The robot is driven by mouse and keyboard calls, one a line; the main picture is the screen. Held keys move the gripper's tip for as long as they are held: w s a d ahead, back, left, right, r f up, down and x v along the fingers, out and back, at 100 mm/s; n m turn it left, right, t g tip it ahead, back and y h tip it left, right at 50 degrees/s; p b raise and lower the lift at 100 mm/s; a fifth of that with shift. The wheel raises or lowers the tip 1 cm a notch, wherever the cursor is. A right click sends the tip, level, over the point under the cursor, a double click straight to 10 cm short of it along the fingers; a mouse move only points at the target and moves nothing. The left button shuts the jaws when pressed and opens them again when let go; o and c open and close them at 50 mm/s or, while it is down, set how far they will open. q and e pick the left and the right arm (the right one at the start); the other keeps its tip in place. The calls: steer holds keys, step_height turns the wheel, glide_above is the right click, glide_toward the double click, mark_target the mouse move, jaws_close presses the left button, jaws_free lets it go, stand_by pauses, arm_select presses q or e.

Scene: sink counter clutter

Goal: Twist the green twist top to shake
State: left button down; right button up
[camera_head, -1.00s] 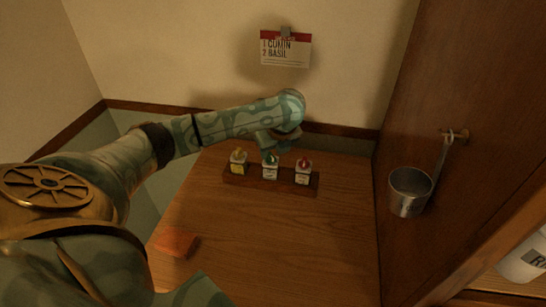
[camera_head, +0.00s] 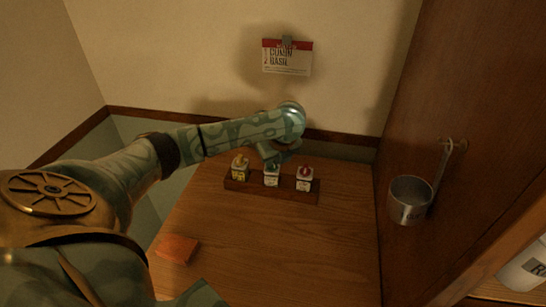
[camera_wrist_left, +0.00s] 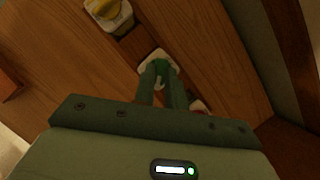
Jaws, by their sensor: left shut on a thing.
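Three small white jars stand in a row in a dark wooden rack (camera_head: 240,187) on the counter. The left jar has a yellow top (camera_head: 240,161), the middle one a green twist top (camera_head: 272,168), the right one a red top (camera_head: 304,171). My left gripper (camera_head: 271,163) is over the middle jar (camera_head: 271,180), its fingers pointing down and shut on the green twist top. In the left wrist view the green top (camera_wrist_left: 160,67) shows between the two fingertips, partly covered by them. My right gripper is not in view.
An orange block (camera_head: 177,249) lies at the counter's left. A metal cup (camera_head: 410,200) hangs on the right wooden panel. The counter's front middle is clear.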

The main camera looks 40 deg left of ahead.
arm_select(q)
steer(key=n+p, duration=0.1)
steer(key=p, duration=0.2)
steer(key=n+g+p, duration=0.1)
steer(key=n+p, duration=0.1)
steer(key=p, duration=0.1)
steer(key=n+g+p, duration=0.1)
steer(key=p, duration=0.2)
steer(key=shift+w+d+r, duration=0.15)
steer(key=shift+r, duration=0.2)
steer(key=shift+f+n+p, duration=0.1)
steer(key=shift+n+p, duration=0.45)
steer(key=shift+n, duration=0.05)
steer(key=shift+w+f+n+g, duration=0.2)
steer(key=shift+n+g, duration=0.3)
steer(key=shift+n, duration=0.4)
steer(key=shift+f+n, duration=0.1)
steer(key=shift+n, duration=0.6)
steer(key=shift+w+n+g+b, duration=0.1)
steer(key=shift+n+g+b, duration=0.4)
steer(key=shift+n, duration=0.6)
steer(key=shift+h, duration=0.3)
steer(key=c, duration=1.4)
jaws_free()
steer(key=shift+c, duration=0.2)
